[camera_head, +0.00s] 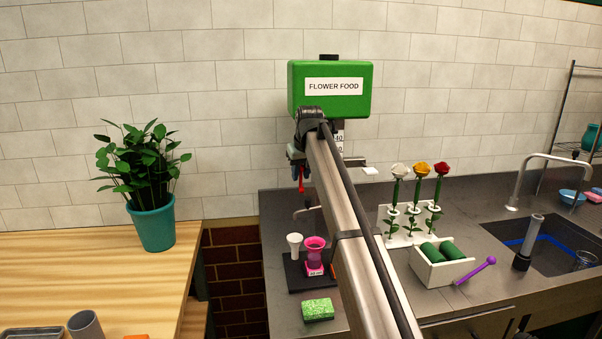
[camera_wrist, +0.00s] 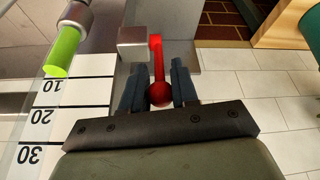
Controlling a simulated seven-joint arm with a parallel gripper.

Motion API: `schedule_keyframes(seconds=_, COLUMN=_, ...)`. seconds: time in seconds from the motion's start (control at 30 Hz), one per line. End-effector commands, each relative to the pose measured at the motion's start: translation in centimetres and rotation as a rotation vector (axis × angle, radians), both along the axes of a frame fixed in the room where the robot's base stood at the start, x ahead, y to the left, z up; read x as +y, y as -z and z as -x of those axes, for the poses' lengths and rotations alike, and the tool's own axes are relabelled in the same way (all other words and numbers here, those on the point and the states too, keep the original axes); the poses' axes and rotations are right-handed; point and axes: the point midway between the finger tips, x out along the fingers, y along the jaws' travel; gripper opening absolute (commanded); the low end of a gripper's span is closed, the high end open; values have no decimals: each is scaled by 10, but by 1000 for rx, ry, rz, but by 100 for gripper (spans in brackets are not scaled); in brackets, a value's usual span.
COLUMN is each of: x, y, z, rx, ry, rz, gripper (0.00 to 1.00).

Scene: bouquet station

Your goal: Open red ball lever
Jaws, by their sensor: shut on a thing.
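The red ball lever (camera_wrist: 157,66) shows in the wrist view as a red bar with a round red ball at its near end. Its far end meets a light metal block (camera_wrist: 132,42). My gripper (camera_wrist: 158,88) is shut on the lever, with one dark finger on each side of the ball end. In the head view the lever (camera_head: 300,178) is a small red piece hanging below my gripper, under the left side of the green FLOWER FOOD dispenser (camera_head: 300,80). My arm hides part of the dispenser's lower side.
A numbered scale (camera_wrist: 60,115) and a lime-green tube (camera_wrist: 62,52) are left of the lever in the wrist view. A rack with roses (camera_head: 408,240) is right of my arm.

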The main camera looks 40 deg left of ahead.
Motion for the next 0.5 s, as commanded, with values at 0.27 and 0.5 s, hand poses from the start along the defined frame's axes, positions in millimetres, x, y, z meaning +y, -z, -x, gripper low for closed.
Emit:
schedule_keyframes(seconds=0.27, x=0, y=0, z=0, rx=0, ry=0, rz=0, gripper=0)
schedule_keyframes(seconds=0.5, x=-1, y=0, z=0, rx=0, ry=0, rz=0, gripper=0)
